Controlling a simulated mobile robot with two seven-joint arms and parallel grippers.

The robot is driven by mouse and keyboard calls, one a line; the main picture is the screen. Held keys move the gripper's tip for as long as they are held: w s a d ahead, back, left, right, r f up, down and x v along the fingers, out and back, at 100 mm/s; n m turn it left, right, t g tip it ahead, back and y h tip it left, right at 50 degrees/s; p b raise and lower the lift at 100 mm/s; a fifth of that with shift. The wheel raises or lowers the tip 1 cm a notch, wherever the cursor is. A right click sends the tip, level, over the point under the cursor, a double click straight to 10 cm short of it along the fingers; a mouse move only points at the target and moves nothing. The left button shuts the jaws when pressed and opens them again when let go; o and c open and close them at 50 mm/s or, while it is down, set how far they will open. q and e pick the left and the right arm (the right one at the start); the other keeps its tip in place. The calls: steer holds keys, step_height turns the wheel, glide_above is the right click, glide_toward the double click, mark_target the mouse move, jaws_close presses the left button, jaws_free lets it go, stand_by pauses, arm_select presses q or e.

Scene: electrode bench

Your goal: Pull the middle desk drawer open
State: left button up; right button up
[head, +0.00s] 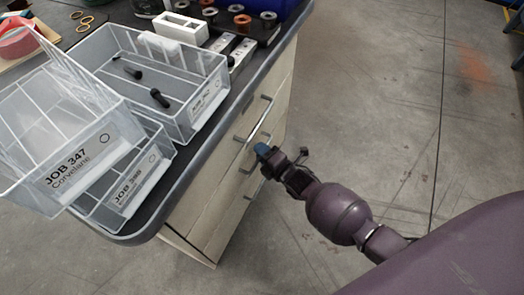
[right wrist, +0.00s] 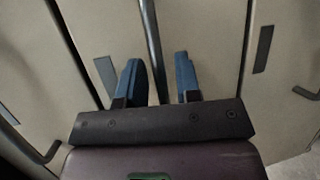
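The desk's pale drawer fronts show below the dark top, with grey bar handles. In the right wrist view the middle drawer (right wrist: 205,30) fills the centre between two seams and looks shut. Its bar handle (right wrist: 150,40) runs upright in the picture, between my right gripper's blue fingers. My right gripper (right wrist: 160,80) is open, with a gap on each side of the bar, wider on the right. In the head view the right gripper (head: 264,150) is at the drawer fronts and partly hides the handle there. My left gripper is out of view.
Another drawer handle (head: 266,112) lies above the gripper in the head view. Clear bins, one labelled JOB 347 (head: 75,170), crowd the desk top near its edge (head: 190,165). The floor (head: 370,100) right of the desk is open.

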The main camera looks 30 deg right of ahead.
jaws_close()
arm_select(q)
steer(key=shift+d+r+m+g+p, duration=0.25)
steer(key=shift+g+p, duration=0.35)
steer(key=shift+p, duration=0.85)
arm_select(e)
steer(key=s+d, duration=1.6)
steer(key=s, duration=0.5)
steer(key=shift+d, duration=0.25)
steer(key=shift+o, duration=0.7)
jaws_free()
